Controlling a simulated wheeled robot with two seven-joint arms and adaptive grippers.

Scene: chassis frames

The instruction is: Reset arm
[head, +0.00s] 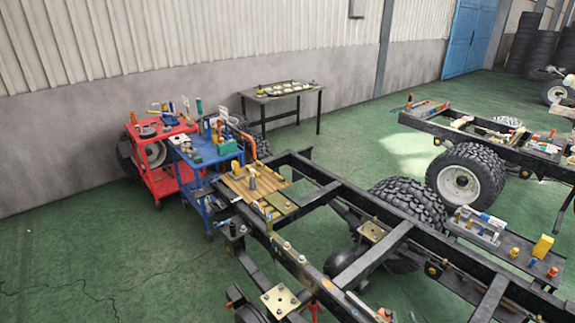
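The task names no object. A black chassis frame (350,273) runs from the middle of the head view down to the bottom right. I can make out neither my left gripper nor my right gripper in this view. Whether they are open or shut, and whether they hold anything, does not show.
A wooden board (238,188) with small parts lies on the frame's far end. A red cart (168,183) and a blue cart (205,155) with tools stand behind it. A table (270,98) stands by the wall. A second chassis (480,140) stands right. Green floor is clear at left.

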